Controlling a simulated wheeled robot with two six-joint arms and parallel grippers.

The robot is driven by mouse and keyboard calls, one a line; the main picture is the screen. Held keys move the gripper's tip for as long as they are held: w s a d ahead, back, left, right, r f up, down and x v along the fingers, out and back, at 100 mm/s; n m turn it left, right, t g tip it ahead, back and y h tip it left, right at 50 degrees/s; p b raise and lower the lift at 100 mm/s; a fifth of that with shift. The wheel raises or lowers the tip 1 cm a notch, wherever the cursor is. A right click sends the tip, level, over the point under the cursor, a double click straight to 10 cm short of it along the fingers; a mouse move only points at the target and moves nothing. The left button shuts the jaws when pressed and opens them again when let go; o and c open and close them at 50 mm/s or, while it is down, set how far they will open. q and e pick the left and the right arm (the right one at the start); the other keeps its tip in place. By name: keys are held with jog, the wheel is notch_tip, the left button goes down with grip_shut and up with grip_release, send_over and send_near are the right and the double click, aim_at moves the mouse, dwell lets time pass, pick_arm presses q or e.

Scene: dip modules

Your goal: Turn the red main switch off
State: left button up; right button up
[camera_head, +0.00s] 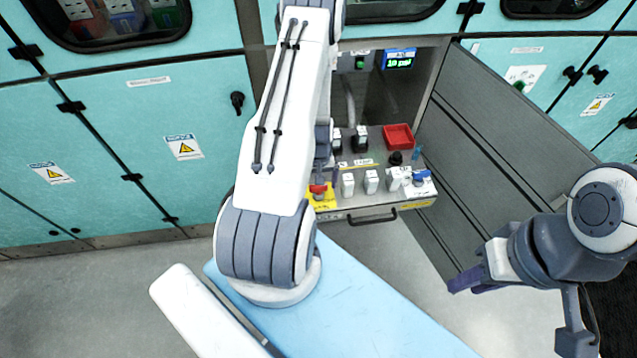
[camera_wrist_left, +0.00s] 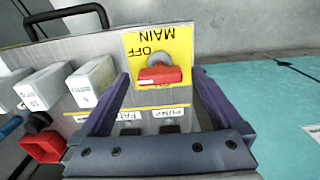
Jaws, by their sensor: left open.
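The red main switch (camera_wrist_left: 160,76) sits on a yellow plate (camera_wrist_left: 180,42) marked MAIN and OFF, upside down in the left wrist view. Its red handle lies crosswise there, side to side. The switch also shows in the head view (camera_head: 318,188), at the drawer panel's left front corner. My left gripper (camera_wrist_left: 161,73) is open, one finger on each side of the red handle, with a gap on both sides. In the head view my left arm hides most of this gripper. My right gripper (camera_head: 462,284) hangs at the lower right, away from the panel; its finger gap is unclear.
The pulled-out drawer panel (camera_head: 350,210) carries several white switch blocks (camera_head: 371,182), a red tray (camera_head: 398,137) and a black knob (camera_head: 395,158). A grey open door (camera_head: 500,130) stands to the right. Teal cabinets (camera_head: 110,150) line the back. A blue surface (camera_head: 345,305) lies in front.

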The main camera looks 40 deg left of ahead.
pick_arm(q)
notch_tip(320, 180, up, 6)
jog(key=p, duration=0.4)
jog(key=shift+p, duration=0.3)
notch_tip(320, 180, up, 2)
jog(key=shift+r+b, duration=0.2)
jog(key=shift+b, duration=0.2)
jog(key=shift+r, duration=0.9)
